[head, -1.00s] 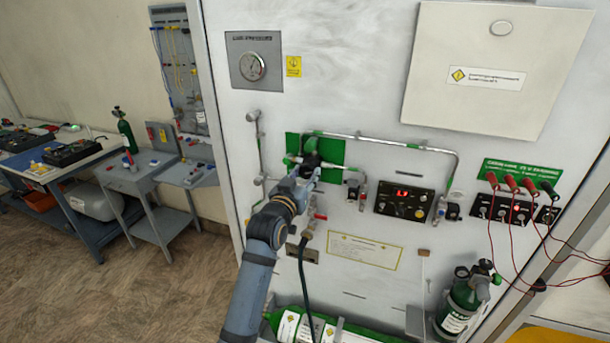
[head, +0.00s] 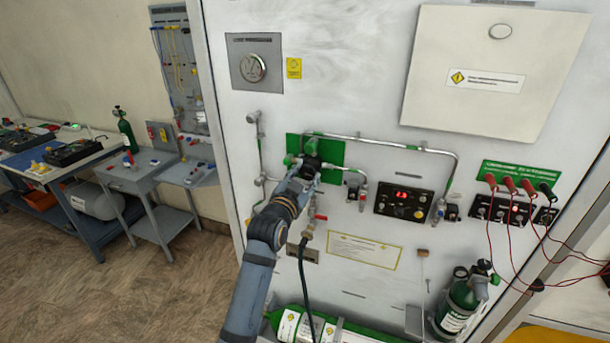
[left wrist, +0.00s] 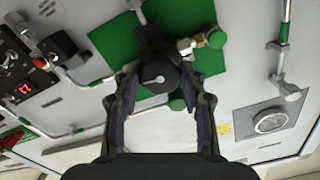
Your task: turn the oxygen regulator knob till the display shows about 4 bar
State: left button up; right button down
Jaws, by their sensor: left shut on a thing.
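The black regulator knob (left wrist: 158,77) sits in front of the green plate (head: 328,151) on the white panel. My left gripper (left wrist: 160,90) is shut on the knob, with a finger on each side of it in the left wrist view. In the head view my left gripper (head: 308,172) reaches up to the knob (head: 311,147) and partly hides it. The display (head: 408,196) glows red on a black control box; its digits are too small to read surely. The display (left wrist: 24,92) also glows in the left wrist view. My right gripper is not in view.
Metal pipes (head: 400,143) run across the panel around the plate. A round gauge (head: 252,68) is at the upper left. A green cylinder (head: 459,301) stands at the lower right, and a black hose (head: 303,270) hangs below my gripper. Red cables (head: 512,230) hang at the right.

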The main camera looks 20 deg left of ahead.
pick_arm(q)
jog(key=m, duration=0.5)
jog(key=shift+m, duration=0.3)
jog(key=m, duration=0.5)
jog(key=shift+p, duration=0.3)
jog(key=shift+m, duration=0.4)
jog(key=o, duration=1.2)
jog(key=shift+c, duration=0.2)
jog(key=s, duration=1.2)
jog(key=shift+a, duration=0.2)
jog(key=shift+f, duration=0.1)
